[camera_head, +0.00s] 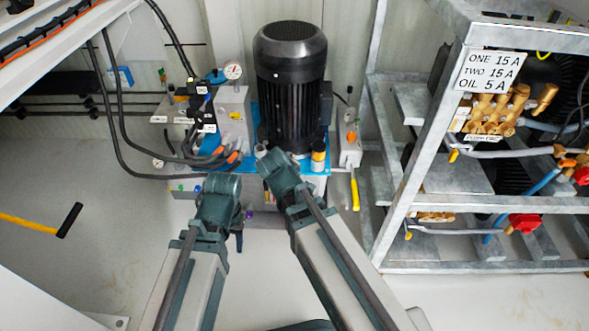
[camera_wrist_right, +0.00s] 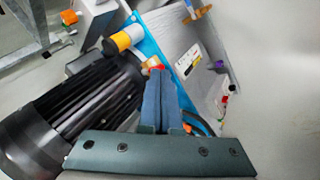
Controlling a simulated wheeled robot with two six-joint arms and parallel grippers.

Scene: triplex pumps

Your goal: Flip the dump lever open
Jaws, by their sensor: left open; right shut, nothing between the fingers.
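Several yellow-handled levers show in the head view; I cannot tell which is the dump lever. A long yellow handle (camera_head: 355,194) hangs beside the grey hydraulic unit. Small yellow levers sit on the rack, an upper one (camera_head: 453,155) and a lower one (camera_head: 408,235). My left gripper (camera_head: 239,225) is open in front of the hydraulic unit, largely hidden by its wrist. My right gripper (camera_wrist_right: 163,80) is shut and empty in the right wrist view, over the unit's blue base edge. In the head view its fingers are hidden behind its wrist. Neither gripper visibly holds a lever.
A black motor (camera_head: 291,80) stands on the hydraulic unit, with a gauge (camera_head: 233,70) and black hoses to its left. A galvanised rack (camera_head: 480,203) with brass pump parts (camera_head: 492,110) fills the right. A yellow bar with a black end (camera_head: 69,220) reaches in from the left.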

